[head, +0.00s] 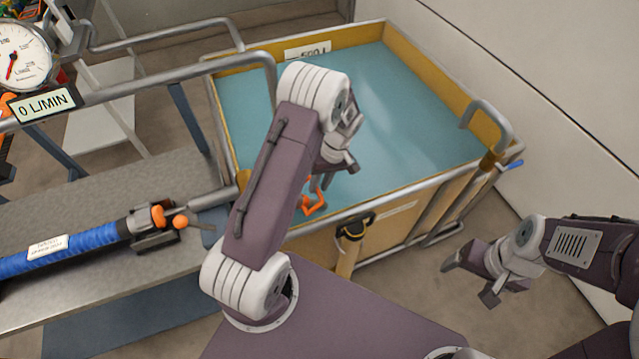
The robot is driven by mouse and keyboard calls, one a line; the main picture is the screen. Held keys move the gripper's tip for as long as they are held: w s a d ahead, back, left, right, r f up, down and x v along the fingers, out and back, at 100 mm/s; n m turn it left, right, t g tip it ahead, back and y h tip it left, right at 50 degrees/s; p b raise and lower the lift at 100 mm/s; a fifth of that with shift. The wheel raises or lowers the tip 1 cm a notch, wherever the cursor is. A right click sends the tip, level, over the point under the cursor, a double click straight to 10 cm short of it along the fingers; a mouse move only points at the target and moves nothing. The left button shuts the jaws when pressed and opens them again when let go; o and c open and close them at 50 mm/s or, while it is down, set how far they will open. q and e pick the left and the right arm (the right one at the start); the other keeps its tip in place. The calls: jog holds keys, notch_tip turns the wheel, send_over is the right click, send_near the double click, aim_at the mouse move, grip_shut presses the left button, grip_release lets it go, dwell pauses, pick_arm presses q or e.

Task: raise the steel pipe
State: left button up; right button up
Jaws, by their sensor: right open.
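A grey steel pipe (180,82) runs from behind the gauge at the left and bends down at the tank's near left. A second, shorter grey pipe (487,112) hooks over the tank's right rim. I cannot tell which one the task means. My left gripper (335,168) hangs over the near side of the water tank, its jaws partly hidden by my own arm; I cannot tell its opening. It is apart from both pipes in the picture. My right gripper (472,278) is open and empty, right of the tank and below the hooked pipe.
The yellow-walled tank (228,130) holds blue-green water. An orange part (314,202) shows beneath my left gripper. A blue hose (75,248) with an orange-handled valve (160,216) lies on a metal bench at left. A dial gauge (22,55) reads low. A wall borders the right.

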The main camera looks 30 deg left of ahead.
pick_arm(q)
grip_shut()
dwell(1.2)
